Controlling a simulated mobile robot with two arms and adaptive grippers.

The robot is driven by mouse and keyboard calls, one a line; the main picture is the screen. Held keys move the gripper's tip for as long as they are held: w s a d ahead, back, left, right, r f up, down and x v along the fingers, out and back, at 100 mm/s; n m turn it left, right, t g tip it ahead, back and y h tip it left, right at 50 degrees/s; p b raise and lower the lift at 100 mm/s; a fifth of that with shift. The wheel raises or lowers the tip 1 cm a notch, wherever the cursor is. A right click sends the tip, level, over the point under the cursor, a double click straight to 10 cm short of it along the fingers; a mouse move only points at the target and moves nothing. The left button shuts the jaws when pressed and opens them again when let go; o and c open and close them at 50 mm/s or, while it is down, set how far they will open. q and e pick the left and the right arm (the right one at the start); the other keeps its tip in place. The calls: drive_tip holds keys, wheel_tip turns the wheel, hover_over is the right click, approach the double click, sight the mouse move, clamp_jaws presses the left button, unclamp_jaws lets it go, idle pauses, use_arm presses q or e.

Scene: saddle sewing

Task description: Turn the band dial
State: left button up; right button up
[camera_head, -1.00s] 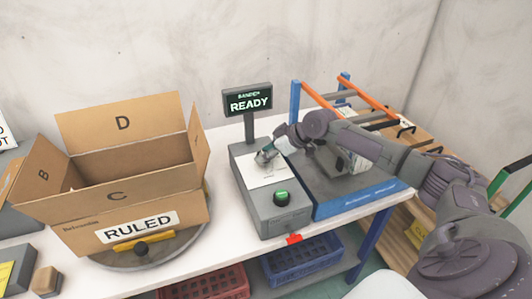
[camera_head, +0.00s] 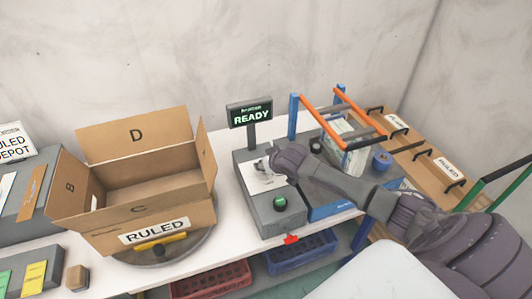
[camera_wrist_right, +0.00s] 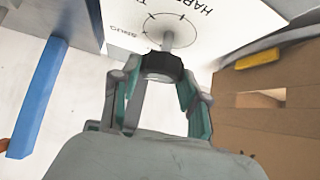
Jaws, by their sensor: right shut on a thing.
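The band machine is a grey box (camera_head: 276,221) with a white dial plate (camera_head: 262,182) on top. In the wrist view the plate (camera_wrist_right: 205,18) carries a ring of marks with printed words, including "SNUG" and "HARD". A black band dial knob (camera_wrist_right: 162,66) stands on a pale stem at the ring's centre. My right gripper (camera_wrist_right: 160,82) has its teal-padded fingers closed on the knob from both sides. In the head view my right gripper (camera_head: 263,166) is over the plate and hides the knob. My left gripper is not in view.
A display (camera_head: 250,114) reading "READY" stands behind the machine. A green button (camera_head: 280,203) is on its front. An open carton (camera_head: 110,236) labelled "RULED" sits on a turntable at left. A blue-posted frame with orange bars (camera_head: 318,117) and a wrapped bundle (camera_head: 345,155) are at right.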

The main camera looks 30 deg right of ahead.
drive_tip(key=shift+a+m+h+p, duration=0.25)
drive_tip(key=shift+m+h+p, duration=0.3)
drive_tip(key=shift+m+h, duration=0.5)
drive_tip(key=shift+m+g+h, duration=0.45)
drive_tip(key=shift+m+g, duration=0.05)
drive_tip(key=shift+m, duration=0.65)
drive_tip(key=o, duration=1.1)
drive_tip(key=shift+o, duration=0.2)
drive_tip(key=v, duration=1.2)
